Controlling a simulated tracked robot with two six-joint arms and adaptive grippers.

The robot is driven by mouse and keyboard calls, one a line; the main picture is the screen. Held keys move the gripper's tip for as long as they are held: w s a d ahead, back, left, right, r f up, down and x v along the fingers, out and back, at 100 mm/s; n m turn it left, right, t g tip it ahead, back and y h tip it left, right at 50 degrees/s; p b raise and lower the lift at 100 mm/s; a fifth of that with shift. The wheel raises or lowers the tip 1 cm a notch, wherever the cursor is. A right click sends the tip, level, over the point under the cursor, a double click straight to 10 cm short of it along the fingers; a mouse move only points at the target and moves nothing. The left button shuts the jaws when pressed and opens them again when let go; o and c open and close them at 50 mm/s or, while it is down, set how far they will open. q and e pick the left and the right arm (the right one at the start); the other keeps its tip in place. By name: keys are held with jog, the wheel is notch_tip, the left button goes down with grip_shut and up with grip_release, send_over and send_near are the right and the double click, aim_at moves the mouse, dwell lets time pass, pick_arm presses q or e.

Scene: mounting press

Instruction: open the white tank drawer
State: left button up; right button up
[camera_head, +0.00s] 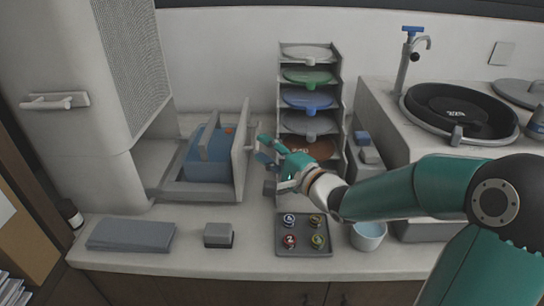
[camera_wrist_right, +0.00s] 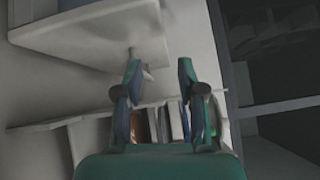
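The white drawer stands pulled out to the right from the pale machine in the head view, its upright front panel (camera_head: 241,155) facing right. A blue tank-like block (camera_head: 208,155) sits inside it. My right gripper (camera_head: 266,153) is just right of the front panel, fingers pointing at it. In the wrist view the right gripper (camera_wrist_right: 160,68) is open with an empty gap between the fingers. The panel (camera_wrist_right: 95,32) lies ahead, and its small handle (camera_wrist_right: 147,72) is close to the left finger; contact cannot be told. My left gripper is not in view.
A dark tray (camera_head: 304,249) with several small round pieces and a pale bowl (camera_head: 367,237) lie in front. A grey slab (camera_head: 130,235) and small grey block (camera_head: 218,234) lie at front left.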

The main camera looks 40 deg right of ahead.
jog(key=shift+s+f, duration=0.2)
jog(key=shift+s, duration=0.75)
